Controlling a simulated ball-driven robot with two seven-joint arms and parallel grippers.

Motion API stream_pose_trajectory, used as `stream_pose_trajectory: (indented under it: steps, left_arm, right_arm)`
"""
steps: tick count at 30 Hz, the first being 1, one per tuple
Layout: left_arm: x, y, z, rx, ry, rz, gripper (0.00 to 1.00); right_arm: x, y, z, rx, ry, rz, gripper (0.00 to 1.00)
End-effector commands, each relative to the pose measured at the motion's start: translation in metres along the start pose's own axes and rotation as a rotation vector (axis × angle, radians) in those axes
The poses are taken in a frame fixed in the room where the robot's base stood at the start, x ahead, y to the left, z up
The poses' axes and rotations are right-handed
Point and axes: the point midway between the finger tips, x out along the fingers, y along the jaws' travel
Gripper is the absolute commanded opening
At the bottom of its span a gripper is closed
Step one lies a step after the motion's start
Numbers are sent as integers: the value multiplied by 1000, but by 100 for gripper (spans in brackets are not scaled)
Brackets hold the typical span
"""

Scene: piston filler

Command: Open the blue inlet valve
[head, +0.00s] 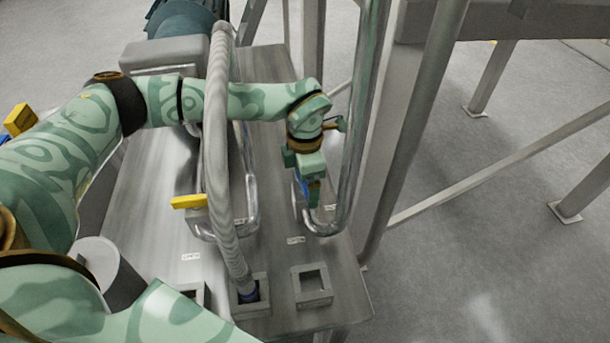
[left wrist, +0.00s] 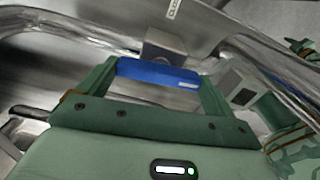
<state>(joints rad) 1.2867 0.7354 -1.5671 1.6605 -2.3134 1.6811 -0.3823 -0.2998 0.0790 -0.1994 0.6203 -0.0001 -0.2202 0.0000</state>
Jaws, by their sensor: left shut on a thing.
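The blue inlet valve handle (head: 302,187) shows as a small strip beside a steel pipe in the head view, mostly hidden by my gripper. In the left wrist view the blue handle (left wrist: 158,73) is a flat bar lying crosswise between the two green fingers. My left gripper (head: 311,188) points down at the handle and is shut on it. The handle's mount on the pipe is partly hidden, so its exact angle to the pipe cannot be told.
A ribbed hose (head: 222,160) rises left of my gripper. A yellow handle (head: 189,201) sits left of the hose. A bent steel pipe (head: 357,150) and a grey frame post (head: 425,110) stand close on the right. A square socket (head: 311,285) is on the metal table.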

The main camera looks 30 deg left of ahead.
Motion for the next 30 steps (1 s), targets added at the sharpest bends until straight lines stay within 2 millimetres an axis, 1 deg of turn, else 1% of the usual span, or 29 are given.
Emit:
stream_pose_trajectory:
  steps: [1, 9, 23, 24, 30]
  left_arm:
    - [-3, 1, 1, 21, -4, 2, 68]
    - [-3, 1, 2, 108, -5, 3, 68]
    - [-3, 1, 2, 125, -7, 4, 68]
    - [-3, 1, 2, 125, -7, 4, 99]
    - [-2, 1, 1, 124, -4, 3, 100]
  right_arm:
    - [-2, 0, 0, 0, 0, 0, 36]
    - [-4, 0, 0, 0, 0, 0, 36]
    - [-4, 1, 0, -1, 0, 1, 36]
    - [-4, 1, 0, -1, 0, 1, 36]
    - [-4, 1, 0, -1, 0, 1, 36]
